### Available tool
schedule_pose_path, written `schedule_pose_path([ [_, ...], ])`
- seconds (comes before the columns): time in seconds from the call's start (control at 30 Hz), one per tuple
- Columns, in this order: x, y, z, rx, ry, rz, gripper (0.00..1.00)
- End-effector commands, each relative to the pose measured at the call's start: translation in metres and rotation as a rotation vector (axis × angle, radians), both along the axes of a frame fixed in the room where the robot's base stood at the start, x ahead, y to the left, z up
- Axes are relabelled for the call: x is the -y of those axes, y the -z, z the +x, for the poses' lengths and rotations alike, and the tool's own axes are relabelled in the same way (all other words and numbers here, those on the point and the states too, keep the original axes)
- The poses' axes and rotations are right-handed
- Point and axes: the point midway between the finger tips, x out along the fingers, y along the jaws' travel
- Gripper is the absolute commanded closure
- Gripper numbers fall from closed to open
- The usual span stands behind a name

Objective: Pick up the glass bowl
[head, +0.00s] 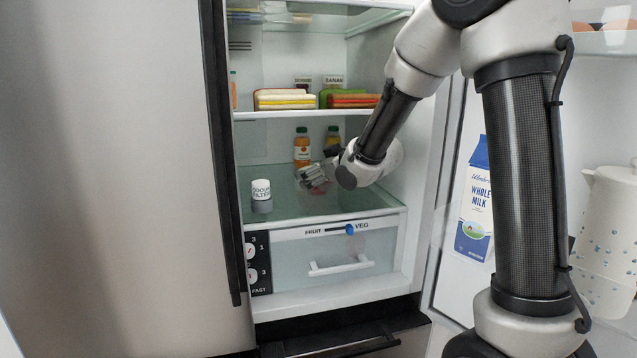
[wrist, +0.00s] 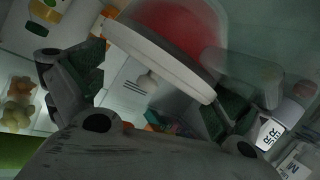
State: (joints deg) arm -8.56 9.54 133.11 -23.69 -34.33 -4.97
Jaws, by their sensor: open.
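The glass bowl (wrist: 180,32) fills the top middle of the wrist view, with red showing through it and a pale rim band along its near edge. In the head view it is mostly hidden behind my gripper, with a faint pinkish patch (head: 322,189) showing on the fridge's lower glass shelf. My gripper (head: 312,177) reaches into the fridge just above that shelf. In the wrist view my gripper (wrist: 152,98) is open, with one dark-padded finger on each side of the bowl's near edge. I cannot tell whether the fingers touch it.
Juice bottles (head: 302,148) stand behind the gripper. A white-lidded jar (head: 261,196) stands at the shelf's front left. Sandwiches (head: 286,99) lie on the shelf above. A drawer (head: 338,262) sits below. The open door with a milk carton (head: 474,212) is on the right.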

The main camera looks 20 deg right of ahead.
Motion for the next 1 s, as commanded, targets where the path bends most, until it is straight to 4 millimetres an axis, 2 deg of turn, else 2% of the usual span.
schedule_pose_path([
  [0.27,-0.0018,0.0016,0.0040,0.000,0.000,0.000,0.00],
  [0.6,-0.0015,0.0031,0.0035,-0.003,0.000,0.000,0.59],
  [0.83,-0.0009,0.0048,0.0032,-0.007,0.002,-0.001,0.62],
  [0.87,-0.0008,0.0051,0.0031,-0.008,0.002,-0.002,0.67],
  [1.0,-0.0005,0.0064,0.0027,-0.011,0.003,-0.002,0.68],
])
